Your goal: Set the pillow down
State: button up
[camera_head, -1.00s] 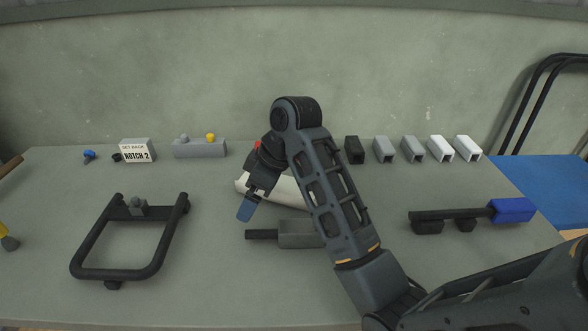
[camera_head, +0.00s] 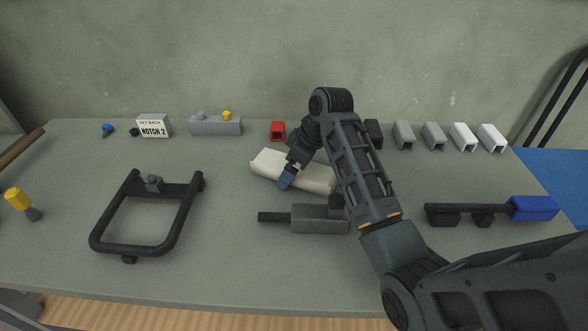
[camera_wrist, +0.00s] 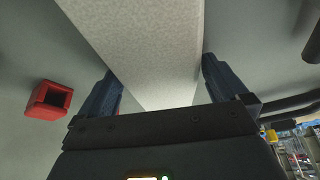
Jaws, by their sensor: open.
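The white pillow (camera_head: 265,167), a long pale block, appears to lie on the table behind the dark grey bracket. My gripper (camera_head: 286,181) is open at the pillow, its blue fingertip in front of the pillow's near side. In the wrist view the pillow (camera_wrist: 150,45) runs between the two blue fingers of my gripper (camera_wrist: 162,92), one on each side. Whether either finger touches it I cannot tell. My arm hides part of the pillow's right side in the head view.
A grey bracket with a black rod (camera_head: 318,220) lies close in front of the pillow. A red hollow block (camera_head: 278,131) stands behind it. A black frame (camera_head: 110,215) lies to the left, and a black bar with a blue end (camera_head: 533,208) to the right.

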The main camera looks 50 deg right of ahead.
jog(key=shift+f, duration=0.15)
jog(key=c, duration=0.8)
jog(key=shift+w+r, duration=0.1)
jog(key=shift+r, duration=0.45)
jog(key=v, duration=0.3)
jog(key=shift+w+d+r+b, duration=0.2)
jog(key=shift+r+b, duration=0.15)
jog(key=shift+r, duration=0.05)
jog(key=shift+s+d+r+p, duration=0.65)
jog(key=shift+s+d+r, duration=0.45)
jog(key=shift+s, duration=0.3)
jog(key=shift+s+d+r+p, duration=0.65)
jog(key=shift+s+d+r, duration=0.45)
jog(key=shift+s, duration=0.3)
jog(key=shift+s+d+r+p, duration=0.65)
jog(key=shift+s+d+r, duration=0.45)
jog(key=shift+s, duration=0.3)
jog(key=shift+f, duration=0.1)
